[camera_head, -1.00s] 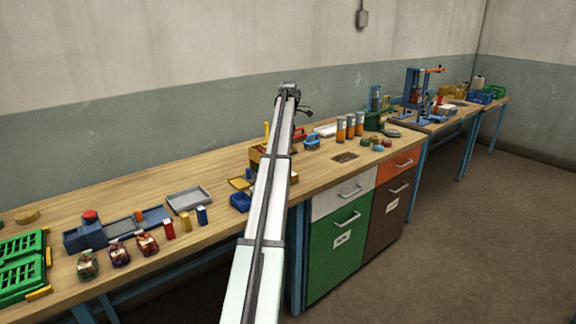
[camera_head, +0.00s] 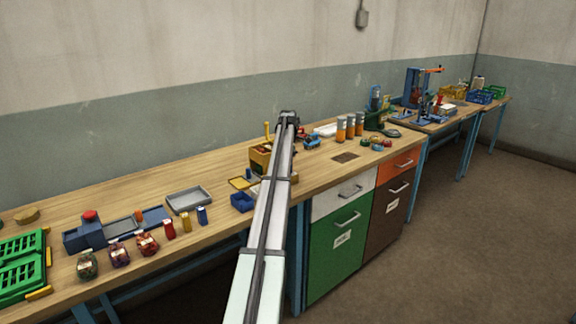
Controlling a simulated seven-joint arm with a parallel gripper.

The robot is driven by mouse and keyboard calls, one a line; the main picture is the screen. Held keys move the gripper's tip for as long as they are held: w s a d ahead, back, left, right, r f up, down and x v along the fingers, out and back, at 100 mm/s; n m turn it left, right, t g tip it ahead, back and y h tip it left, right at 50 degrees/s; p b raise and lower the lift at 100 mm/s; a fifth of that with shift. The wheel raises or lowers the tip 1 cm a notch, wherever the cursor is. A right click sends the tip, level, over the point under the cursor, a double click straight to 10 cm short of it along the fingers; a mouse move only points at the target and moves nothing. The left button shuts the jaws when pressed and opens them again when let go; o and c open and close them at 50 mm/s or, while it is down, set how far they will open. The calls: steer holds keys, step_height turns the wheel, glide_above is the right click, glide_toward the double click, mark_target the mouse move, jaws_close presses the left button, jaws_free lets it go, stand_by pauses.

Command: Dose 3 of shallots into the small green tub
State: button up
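My arm runs up the middle of the picture, and my gripper (camera_head: 287,117) is at its far end above the back of the bench. The fingers are too small and too hidden by the arm to show whether they are open or hold anything. Three small filled sacks stand at the bench's front left: a greenish one (camera_head: 87,264), a dark red one (camera_head: 120,254) and a red one (camera_head: 148,243). I cannot tell which thing holds the shallots. No small green tub can be made out for certain; part of the bench is hidden behind my arm.
A yellow-brown box (camera_head: 259,157) and a blue bin (camera_head: 242,202) stand just left of my arm. A grey tray (camera_head: 189,200) and green crates (camera_head: 20,262) are farther left. Orange-banded cylinders (camera_head: 350,128) and a dark green device (camera_head: 376,118) stand to the right.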

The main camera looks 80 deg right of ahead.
steer(key=shift+c, duration=0.2)
steer(key=c, duration=1)
